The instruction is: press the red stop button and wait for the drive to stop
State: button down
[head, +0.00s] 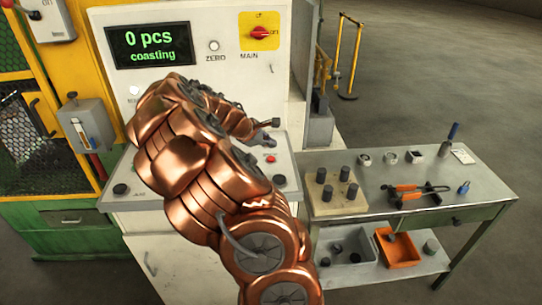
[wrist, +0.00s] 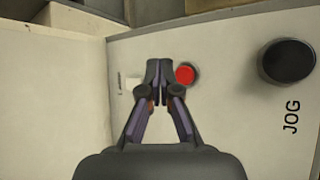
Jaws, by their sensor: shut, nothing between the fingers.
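The red stop button (head: 270,158) sits on the sloping desk of the white control cabinet. In the wrist view the red button (wrist: 185,74) shows just right of my fingertips. My gripper (wrist: 158,65) is shut and empty, its tips beside the button; I cannot tell whether they touch anything. In the head view my gripper (head: 272,123) shows small beyond my copper arm, which hides much of the desk. The display (head: 152,45) reads "0 pcs" and "coasting" in green.
A black button marked JOG (wrist: 287,60) is near the red one. A red rotary MAIN switch (head: 260,33) on yellow and a ZERO button (head: 214,46) are on the upright panel. A grey table (head: 400,215) with tools and blocks stands at right.

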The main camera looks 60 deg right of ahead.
jog(key=shift+r+p, duration=0.5)
jog(key=shift+r, duration=0.7)
jog(key=shift+a, duration=0.1)
jog(key=s+a+r+m+t+y, duration=0.15)
jog(key=s+a, duration=0.25)
jog(key=a, duration=0.8)
jog(key=s+a+r+m+y, duration=0.1)
jog(key=s+a+m+y, duration=0.2)
jog(key=a, duration=0.9)
jog(key=s+a+r+m+y, duration=0.15)
jog(key=s+a, duration=0.25)
jog(key=a, duration=0.9)
jog(key=s+a+f+y, duration=0.1)
jog(key=s+a+y, duration=0.1)
jog(key=s+a, duration=0.6)
jog(key=a, duration=0.2)
jog(key=shift+s+a+f+g+y, duration=0.25)
jog(key=shift+a+f+g+y, duration=0.05)
jog(key=shift+g+y, duration=0.1)
